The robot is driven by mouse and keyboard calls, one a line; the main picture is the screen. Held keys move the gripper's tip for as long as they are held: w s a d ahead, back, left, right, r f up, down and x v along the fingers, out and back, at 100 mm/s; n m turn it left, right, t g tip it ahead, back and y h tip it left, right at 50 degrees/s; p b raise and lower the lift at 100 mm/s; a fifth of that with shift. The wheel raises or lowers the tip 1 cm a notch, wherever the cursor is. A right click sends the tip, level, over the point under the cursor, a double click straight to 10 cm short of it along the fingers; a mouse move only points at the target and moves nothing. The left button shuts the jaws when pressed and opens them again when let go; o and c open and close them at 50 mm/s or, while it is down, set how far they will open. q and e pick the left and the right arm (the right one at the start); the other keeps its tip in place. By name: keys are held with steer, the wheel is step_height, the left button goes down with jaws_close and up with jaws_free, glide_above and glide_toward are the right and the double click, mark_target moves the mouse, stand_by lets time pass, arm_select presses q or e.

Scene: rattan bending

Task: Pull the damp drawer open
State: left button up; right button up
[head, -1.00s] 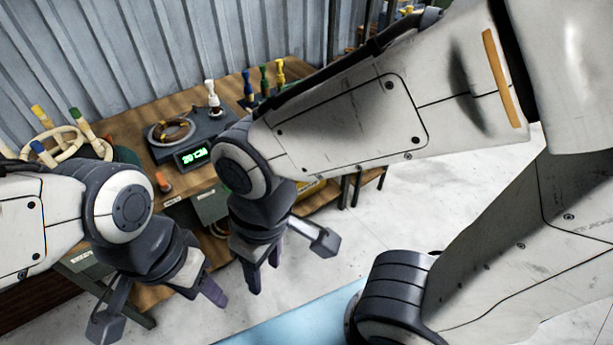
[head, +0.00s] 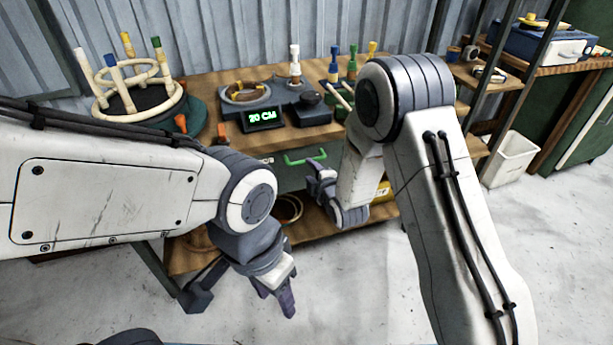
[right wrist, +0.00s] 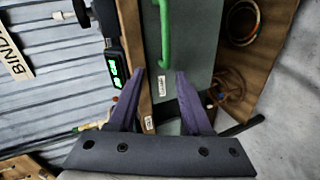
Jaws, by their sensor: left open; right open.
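The drawer (head: 292,179) is a grey-green front under the wooden bench top, with a bright green bar handle (head: 306,157). It looks shut. In the right wrist view the drawer front (right wrist: 200,45) and handle (right wrist: 165,38) lie beyond my fingertips. A small white label there is too small to read. My right gripper (head: 318,178) is open and empty, just right of the handle in the head view; its open fingers (right wrist: 160,74) straddle the handle's line, apart from it. My left gripper (head: 240,300) is open and empty, low in front of the bench.
A lower shelf (head: 340,222) holds coils. A white bin (head: 510,158) stands right on open floor.

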steer(key=shift+n+t, duration=0.8)
steer(key=w+f, duration=0.1)
steer(key=w, duration=0.2)
steer(key=w+a+f+b, duration=0.1)
steer(key=w+f, duration=0.1)
steer(key=w, duration=0.2)
steer(key=w+f, duration=0.2)
steer(key=w, duration=0.2)
steer(key=shift+a+f, duration=0.15)
steer(key=shift+f, duration=0.1)
jaws_close()
stand_by(0.4)
